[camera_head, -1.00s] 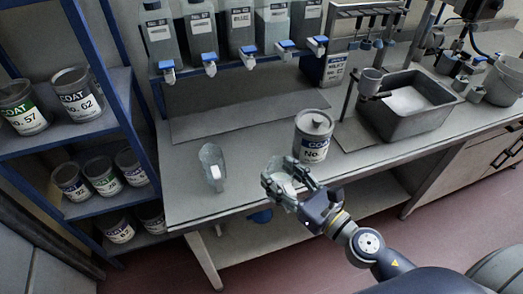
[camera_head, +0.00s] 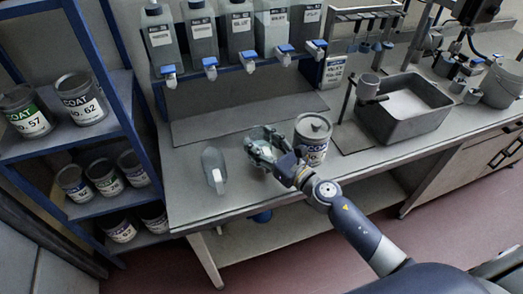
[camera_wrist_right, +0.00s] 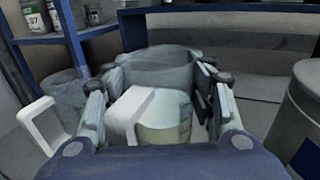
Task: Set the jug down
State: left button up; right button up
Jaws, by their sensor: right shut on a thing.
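My right gripper (camera_head: 264,143) is shut on a clear jug (camera_head: 263,158). In the right wrist view the jug (camera_wrist_right: 158,70) sits upright between the fingers (camera_wrist_right: 160,105), with its white handle towards me and pale contents low inside. The jug is over the bench (camera_head: 200,205), between a second clear jug and a coat can. I cannot tell whether its base touches the bench top. In the head view the fingers hide much of it. My left gripper is not in view.
The second jug (camera_head: 213,167), with a white handle, stands close on the left. The coat can (camera_head: 313,135) stands close on the right. Bottles with blue-handled taps (camera_head: 240,35) line the back. A grey basin (camera_head: 405,108) is further right. The front left bench is clear.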

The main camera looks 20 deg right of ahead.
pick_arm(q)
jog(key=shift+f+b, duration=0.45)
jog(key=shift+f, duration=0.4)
pick_arm(e)
jog(key=shift+f, duration=1.65)
jog(key=shift+f, duration=0.15)
jog(key=o, duration=1.3)
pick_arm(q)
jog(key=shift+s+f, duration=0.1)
